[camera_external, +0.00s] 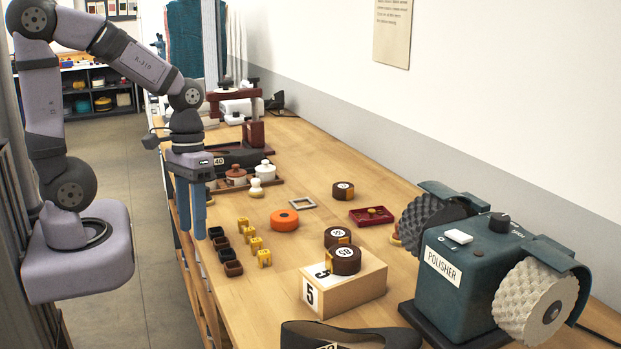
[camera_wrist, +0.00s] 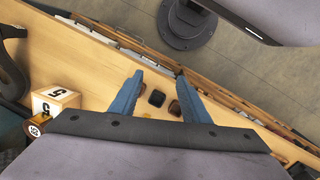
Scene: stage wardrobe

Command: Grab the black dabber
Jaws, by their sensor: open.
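A row of small dark blocks, apparently the dabbers, lies near the table's left edge in the external view. The black dabber (camera_external: 221,243) seems to be one of the middle ones; the dark shades are hard to tell apart. In the wrist view a black dabber (camera_wrist: 157,98) shows between the fingers, with a brown one (camera_wrist: 174,108) beside it. My gripper (camera_external: 196,236) points down with its blue fingers apart and empty, above and just left of the row in the external view. It also shows in the wrist view (camera_wrist: 160,74).
Several yellow pieces (camera_external: 256,244) stand right beside the dark row. An orange round tin (camera_external: 284,219), a numbered wooden box (camera_external: 345,285) with a brown tin (camera_external: 345,262) on it, and a polisher (camera_external: 470,270) stand further right. The table's left edge is close to my gripper.

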